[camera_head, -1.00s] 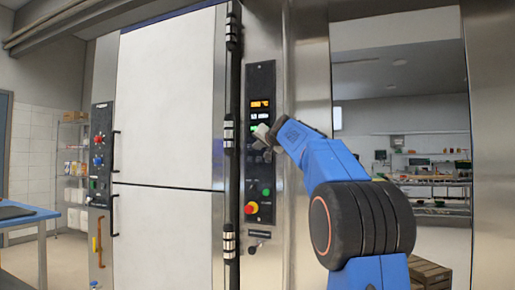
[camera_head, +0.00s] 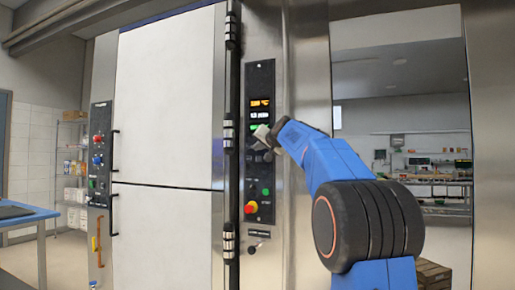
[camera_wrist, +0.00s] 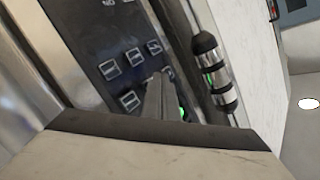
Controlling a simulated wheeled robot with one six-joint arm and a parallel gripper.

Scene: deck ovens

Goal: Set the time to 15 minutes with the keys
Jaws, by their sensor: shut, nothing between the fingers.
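The control panel (camera_head: 261,82) is a tall black strip on the steel oven front. Its orange display (camera_head: 260,102) appears to show a temperature in °C. The white display (camera_head: 260,114) below appears to show minutes, but its digits are too small to read surely. A green display line (camera_head: 256,127) lies under it. My gripper (camera_head: 262,132) is shut and empty at the panel, just below the displays, hiding some keys. In the wrist view the shut fingers (camera_wrist: 162,98) reach in among several dark keys (camera_wrist: 132,57), beside a green light (camera_wrist: 182,113). Contact with a key cannot be told.
A red and yellow knob (camera_head: 251,207) sits low on the panel, with a green button (camera_head: 266,191) above it. A black vertical bar (camera_head: 234,170) with metal fittings runs close left of the panel, beside the white oven door (camera_head: 170,90).

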